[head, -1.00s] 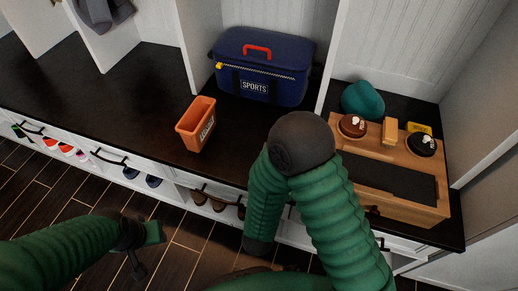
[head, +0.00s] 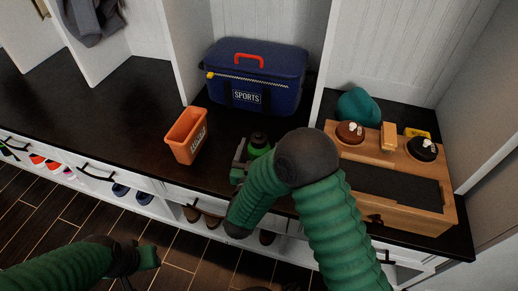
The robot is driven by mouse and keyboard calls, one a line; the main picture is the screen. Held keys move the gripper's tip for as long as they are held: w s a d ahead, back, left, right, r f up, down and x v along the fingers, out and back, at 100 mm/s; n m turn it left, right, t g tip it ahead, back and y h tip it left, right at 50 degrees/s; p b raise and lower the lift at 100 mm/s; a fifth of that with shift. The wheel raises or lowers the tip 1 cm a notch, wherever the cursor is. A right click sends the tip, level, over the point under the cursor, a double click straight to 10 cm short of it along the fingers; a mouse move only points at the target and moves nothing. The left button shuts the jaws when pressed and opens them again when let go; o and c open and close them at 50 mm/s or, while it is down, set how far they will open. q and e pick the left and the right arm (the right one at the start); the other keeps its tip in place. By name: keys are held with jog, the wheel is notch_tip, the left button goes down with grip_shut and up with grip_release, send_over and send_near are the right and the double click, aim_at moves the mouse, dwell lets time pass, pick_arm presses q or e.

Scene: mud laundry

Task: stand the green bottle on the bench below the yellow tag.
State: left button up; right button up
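The green bottle (head: 258,143) shows with its dark cap upward, just left of my right elbow, over the dark bench (head: 130,103). My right gripper (head: 243,163) is at its left side and appears shut on it; the forearm hides part of the grip and the bottle's base. I cannot tell whether the bottle touches the bench.
An orange bin (head: 186,138) stands left of the bottle. The blue sports bag (head: 257,77) is behind it. A wooden box (head: 408,219) with brushes and a teal item (head: 359,104) fill the right bay, past a white divider (head: 327,62). The left bench is clear.

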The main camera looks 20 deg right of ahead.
jog(key=p+v, duration=0.4)
jog(key=v, duration=0.7)
jog(key=shift+a+r, duration=0.1)
jog(key=shift+r, duration=0.05)
jog(key=shift+s+a, duration=0.15)
jog(key=shift+s, duration=0.3)
